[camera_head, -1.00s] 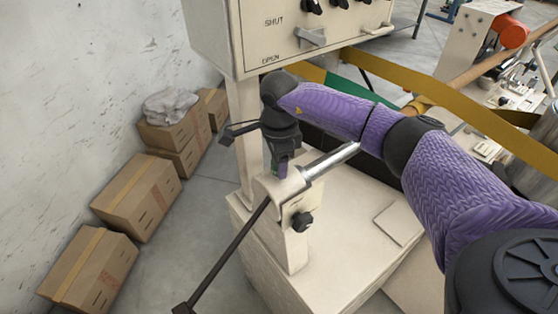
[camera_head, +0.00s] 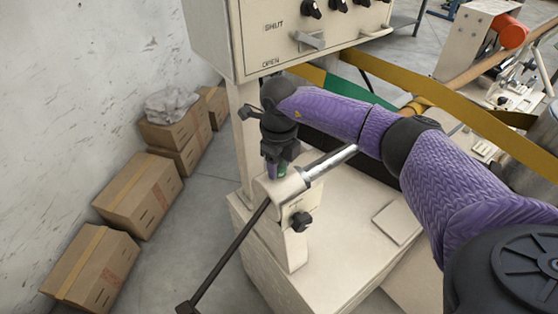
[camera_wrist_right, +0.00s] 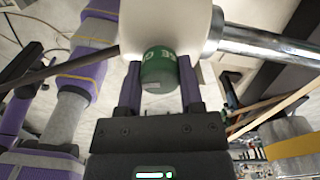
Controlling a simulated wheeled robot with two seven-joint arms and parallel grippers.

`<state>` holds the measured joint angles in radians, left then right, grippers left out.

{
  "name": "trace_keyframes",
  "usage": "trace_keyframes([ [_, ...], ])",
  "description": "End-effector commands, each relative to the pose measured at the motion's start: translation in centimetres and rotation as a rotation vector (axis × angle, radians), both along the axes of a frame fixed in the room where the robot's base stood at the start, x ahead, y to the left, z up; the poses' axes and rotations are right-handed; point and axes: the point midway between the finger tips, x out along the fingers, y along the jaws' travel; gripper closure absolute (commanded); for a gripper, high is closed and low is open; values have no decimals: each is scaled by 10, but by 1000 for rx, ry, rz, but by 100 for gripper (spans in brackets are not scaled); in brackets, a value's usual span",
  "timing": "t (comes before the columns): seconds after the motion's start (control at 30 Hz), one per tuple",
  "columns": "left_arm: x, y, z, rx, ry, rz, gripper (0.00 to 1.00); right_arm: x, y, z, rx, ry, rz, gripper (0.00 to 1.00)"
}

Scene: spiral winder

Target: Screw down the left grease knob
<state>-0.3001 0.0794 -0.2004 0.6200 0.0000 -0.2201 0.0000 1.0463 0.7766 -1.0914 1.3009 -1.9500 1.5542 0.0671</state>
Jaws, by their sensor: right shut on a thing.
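The left grease knob is a green cap with white lettering (camera_wrist_right: 158,68), set against the cream housing (camera_wrist_right: 135,25) in the right wrist view. In the head view the housing (camera_head: 285,190) sits on top of the machine's post, with a bright metal shaft to its right. My right gripper (camera_head: 277,168) comes down onto the housing from above. Its two fingers (camera_wrist_right: 160,88) lie on either side of the green knob, shut on it. In the head view the fingers and wrist mostly hide the knob. My left gripper is not in view.
A dark rod (camera_head: 228,262) runs down-left from the housing. A black hand knob (camera_head: 301,221) is on the post below. The control box (camera_head: 285,40) hangs close behind my right wrist. Cardboard boxes (camera_head: 138,193) line the wall at left, with clear floor between.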

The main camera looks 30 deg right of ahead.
Motion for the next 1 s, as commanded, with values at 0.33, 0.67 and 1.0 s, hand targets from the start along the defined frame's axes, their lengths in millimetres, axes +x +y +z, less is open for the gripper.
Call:
trace_keyframes([
  [0.33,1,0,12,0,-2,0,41,0,0,2,1,-2,-327,100],
  [0.67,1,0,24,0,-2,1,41,1,0,3,1,-3,-641,100],
  [1.0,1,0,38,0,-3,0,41,1,0,3,2,-2,-965,100],
])
